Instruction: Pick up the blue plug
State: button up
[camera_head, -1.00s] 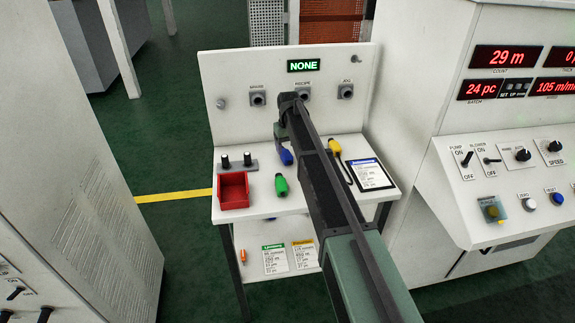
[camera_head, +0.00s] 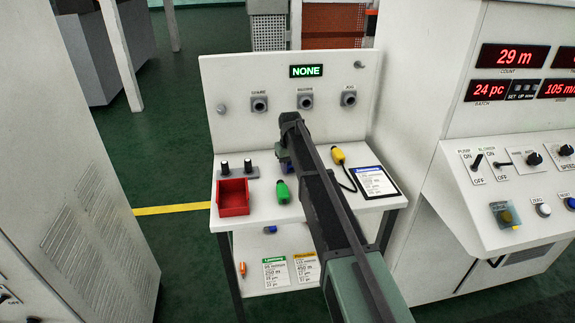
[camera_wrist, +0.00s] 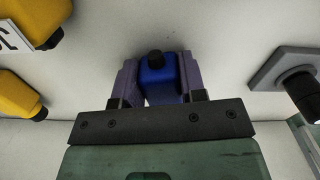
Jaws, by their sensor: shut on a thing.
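In the head view, only a small part of the blue plug (camera_head: 288,168) shows beside my gripper (camera_head: 284,156), over the white table's shelf. My arm hides the rest. I cannot tell whether the plug still touches the surface.
A green plug (camera_head: 282,192) and a red bin (camera_head: 233,197) lie left of my arm. A yellow plug (camera_head: 338,156) with a black cable and a card (camera_head: 374,182) lie right. The back panel (camera_head: 230,85) has three sockets below a display reading NONE.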

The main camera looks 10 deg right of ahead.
aim_at(290, 163)
jog(key=shift+c, duration=0.9)
jog(key=shift+r, duration=0.15)
notch_tip(290, 163, up, 20)
jog(key=p, duration=2)
jog(key=o, duration=0.5)
jog(key=shift+c, duration=0.2)
jog(key=c, duration=0.4)
jog(key=shift+d+f, duration=0.1)
jog(key=shift+f, duration=0.1)
